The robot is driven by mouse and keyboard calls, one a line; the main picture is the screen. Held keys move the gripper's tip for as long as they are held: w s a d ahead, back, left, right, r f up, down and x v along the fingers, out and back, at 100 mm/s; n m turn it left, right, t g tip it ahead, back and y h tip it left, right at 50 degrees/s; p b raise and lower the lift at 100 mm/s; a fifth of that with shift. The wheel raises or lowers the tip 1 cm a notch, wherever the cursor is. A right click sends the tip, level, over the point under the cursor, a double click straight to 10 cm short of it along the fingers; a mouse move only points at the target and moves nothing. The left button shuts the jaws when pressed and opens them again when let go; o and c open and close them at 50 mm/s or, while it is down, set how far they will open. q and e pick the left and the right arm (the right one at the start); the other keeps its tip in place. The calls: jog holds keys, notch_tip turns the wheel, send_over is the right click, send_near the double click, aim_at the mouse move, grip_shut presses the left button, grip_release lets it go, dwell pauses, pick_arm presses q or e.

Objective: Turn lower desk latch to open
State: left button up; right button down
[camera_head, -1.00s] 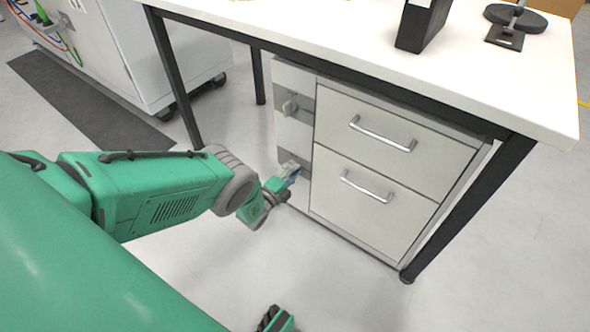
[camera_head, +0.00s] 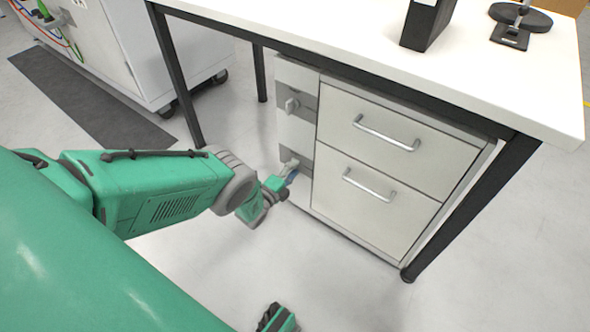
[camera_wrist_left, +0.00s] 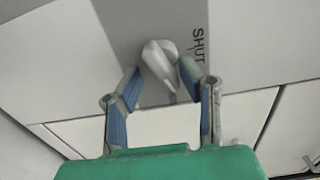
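The lower desk latch (camera_head: 290,164) is a light grey knob on a darker grey plate, low on the left end of the drawer unit. In the left wrist view the latch (camera_wrist_left: 160,62) shows beside the printed word "SHUT". My left gripper (camera_head: 286,184) is just below and in front of it in the head view. In the wrist view its two blue-padded fingers (camera_wrist_left: 160,78) are spread, one on each side of the latch's handle. The right fingertip is very close to the handle; contact is unclear. Part of my right gripper (camera_head: 277,319) shows at the bottom edge.
An upper latch (camera_head: 291,105) sits above the lower one. Two drawers with bar handles (camera_head: 387,133) are to the right, under the white desk top (camera_head: 330,28). A black desk leg (camera_head: 175,75) stands to the left. The floor in front is clear.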

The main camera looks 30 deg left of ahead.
pick_arm(q)
jog(key=shift+d, duration=0.1)
jog(key=shift+s, duration=0.4)
jog(key=s+a, duration=0.1)
jog(key=s, duration=1)
